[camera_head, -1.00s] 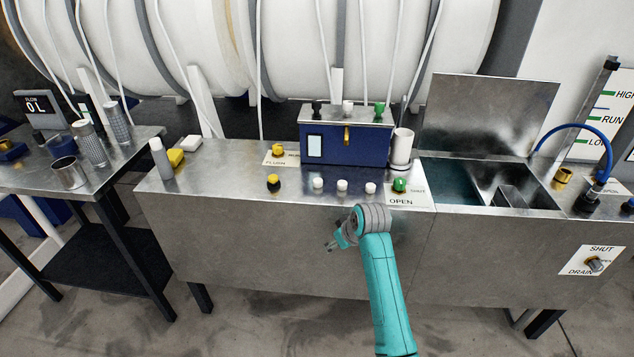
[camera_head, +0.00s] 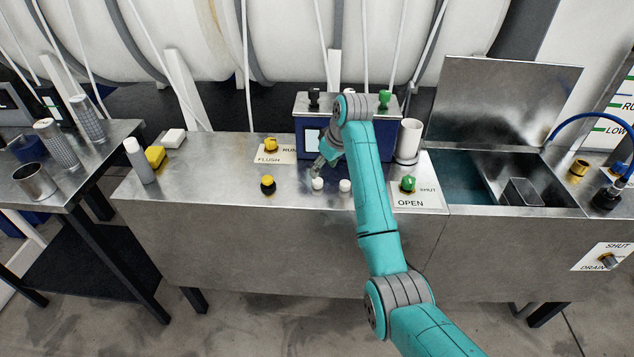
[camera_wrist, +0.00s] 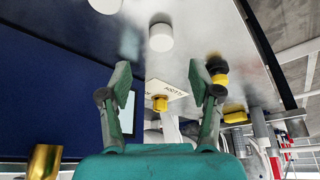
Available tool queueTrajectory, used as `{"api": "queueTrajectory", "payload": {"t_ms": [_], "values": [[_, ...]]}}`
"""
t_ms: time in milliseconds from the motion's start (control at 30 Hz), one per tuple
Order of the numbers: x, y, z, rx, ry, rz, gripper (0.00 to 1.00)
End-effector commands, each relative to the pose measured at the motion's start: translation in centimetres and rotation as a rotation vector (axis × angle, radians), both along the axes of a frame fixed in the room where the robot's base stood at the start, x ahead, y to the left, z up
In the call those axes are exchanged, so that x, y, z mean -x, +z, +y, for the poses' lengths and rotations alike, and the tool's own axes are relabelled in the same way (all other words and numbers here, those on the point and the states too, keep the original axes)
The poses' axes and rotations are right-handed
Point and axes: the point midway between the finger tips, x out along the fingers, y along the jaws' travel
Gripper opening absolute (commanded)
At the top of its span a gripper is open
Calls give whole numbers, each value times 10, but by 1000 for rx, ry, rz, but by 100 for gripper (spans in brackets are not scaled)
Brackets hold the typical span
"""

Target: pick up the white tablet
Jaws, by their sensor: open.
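Several small white round tablets stand on the steel bench top. In the head view, one white tablet (camera_head: 318,184) and another (camera_head: 345,185) show just left of my arm. In the wrist view, one white tablet (camera_wrist: 161,38) is ahead of the fingers, and part of another (camera_wrist: 105,4) shows at the top edge. My gripper (camera_head: 323,163) is above the bench, in front of the blue box and near the leftmost tablet. In the wrist view my gripper (camera_wrist: 160,80) is open, with nothing between its fingertips. My arm hides part of the tablet row in the head view.
The blue box (camera_head: 311,120) with knobs on top stands behind the tablets. A yellow-black knob (camera_head: 268,185) is left, a green knob (camera_head: 408,184) right, a white cup (camera_head: 408,140) behind. A white bottle (camera_head: 140,160) and yellow block (camera_head: 155,158) stand far left.

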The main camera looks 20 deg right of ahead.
Motion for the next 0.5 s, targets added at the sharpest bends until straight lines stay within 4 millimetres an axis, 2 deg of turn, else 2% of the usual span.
{"api": "queueTrajectory", "payload": {"t_ms": [267,500], "values": [[-5,-19,4,0,0,1,63],[-12,-51,9,0,1,1,63]]}}
